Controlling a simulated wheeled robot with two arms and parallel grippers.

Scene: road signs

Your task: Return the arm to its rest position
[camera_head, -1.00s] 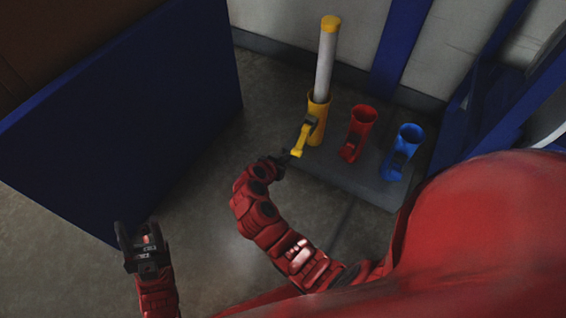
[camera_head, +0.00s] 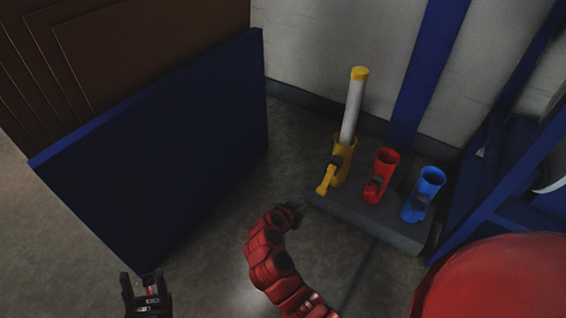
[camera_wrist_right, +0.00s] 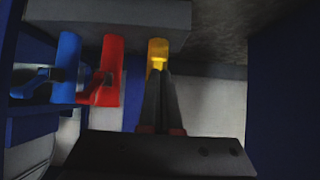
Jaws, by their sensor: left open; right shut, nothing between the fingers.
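My right arm (camera_head: 268,255) reaches up from the bottom middle in the head view. Its gripper (camera_head: 298,208) is shut and empty, on the near left side of the grey base and apart from the yellow holder (camera_head: 340,168). In the right wrist view the shut fingers (camera_wrist_right: 158,78) point towards the yellow holder (camera_wrist_right: 157,50). My left gripper (camera_head: 139,280) is open and empty at the bottom left, below the blue panel.
A white tube with a yellow cap (camera_head: 351,115) stands in the yellow holder. A red holder (camera_head: 382,175) and a blue holder (camera_head: 423,195) stand beside it on the grey base (camera_head: 390,228). A blue panel (camera_head: 165,150) stands left. Floor between is clear.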

